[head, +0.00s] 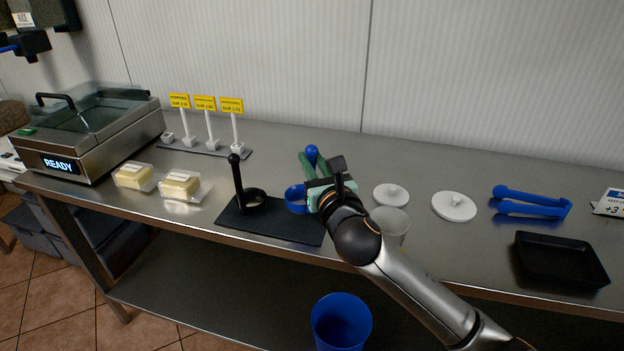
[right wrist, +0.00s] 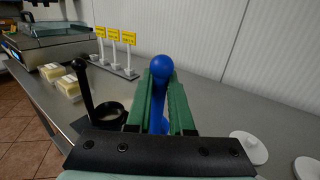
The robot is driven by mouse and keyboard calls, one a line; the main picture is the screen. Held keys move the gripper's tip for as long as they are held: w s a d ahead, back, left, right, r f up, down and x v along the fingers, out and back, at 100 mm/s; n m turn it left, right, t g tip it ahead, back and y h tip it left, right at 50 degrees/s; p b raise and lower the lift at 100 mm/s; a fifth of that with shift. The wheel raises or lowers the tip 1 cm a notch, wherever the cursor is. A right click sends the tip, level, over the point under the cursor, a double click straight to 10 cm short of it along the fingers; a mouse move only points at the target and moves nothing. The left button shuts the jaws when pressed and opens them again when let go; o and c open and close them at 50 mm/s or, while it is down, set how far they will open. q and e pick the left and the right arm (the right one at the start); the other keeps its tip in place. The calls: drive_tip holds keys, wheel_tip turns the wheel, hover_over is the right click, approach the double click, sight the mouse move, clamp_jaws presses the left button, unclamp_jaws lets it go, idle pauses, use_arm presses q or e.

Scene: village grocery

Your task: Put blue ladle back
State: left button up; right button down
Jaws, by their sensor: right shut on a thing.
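The blue ladle stands about upright between the green fingers of my right gripper (head: 316,165), which is shut on its handle. Its round knob (head: 312,152) shows above the fingers. In the right wrist view the knob and handle of the blue ladle (right wrist: 161,70) show between the fingers (right wrist: 160,98). Its blue cup (head: 295,198) is at the right end of the black mat (head: 285,229); I cannot tell whether it touches the mat. A black ladle (head: 238,185) stands upright on the mat to the left. My left gripper is not in view.
Two white lids (head: 454,206) and a clear cup (head: 391,222) are to the right, then blue tongs (head: 530,203) and a black tray (head: 560,262). Packaged butter-like blocks (head: 180,186), price-sign posts (head: 210,125) and a steel machine (head: 95,140) are left. A blue bin (head: 341,322) stands below.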

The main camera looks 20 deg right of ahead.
drive_tip(key=shift+w+f, duration=0.15)
drive_tip(key=shift+f, duration=0.1)
drive_tip(key=shift+w+d+f+b, duration=0.1)
drive_tip(key=shift+f+b, duration=0.5)
drive_tip(key=shift+f, duration=1.1)
drive_tip(key=c, duration=0.8)
unclamp_jaws()
drive_tip(key=shift+r, duration=0.1)
